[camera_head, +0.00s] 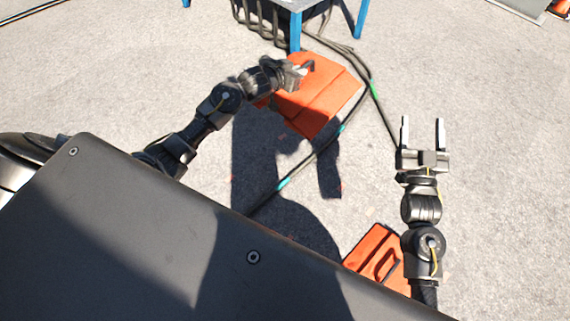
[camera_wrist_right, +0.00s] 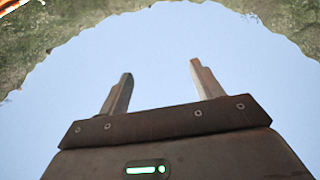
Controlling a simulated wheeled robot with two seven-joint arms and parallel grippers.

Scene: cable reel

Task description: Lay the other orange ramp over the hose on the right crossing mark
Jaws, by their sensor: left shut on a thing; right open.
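My left gripper (camera_head: 292,76) is shut on the black handle (camera_head: 309,67) of an orange ramp (camera_head: 325,100) near the table. The ramp looks tilted; I cannot tell its exact height over the ground. A dark hose (camera_head: 318,158) with teal and green bands runs past its right and lower edges. A second orange ramp (camera_head: 373,248) with a dark handle lies at the bottom, partly hidden by my body and right arm. My right gripper (camera_head: 423,133) is open and empty, right of the hose; in its wrist view its fingers (camera_wrist_right: 161,72) have nothing between them. No crossing mark is clearly recognisable.
A table with blue legs (camera_head: 295,30) stands at the top, with several dark hose loops (camera_head: 262,18) hanging beside it. Small reddish specks (camera_head: 340,184) lie on the ground. Grey ground (camera_head: 480,200) is clear on the right.

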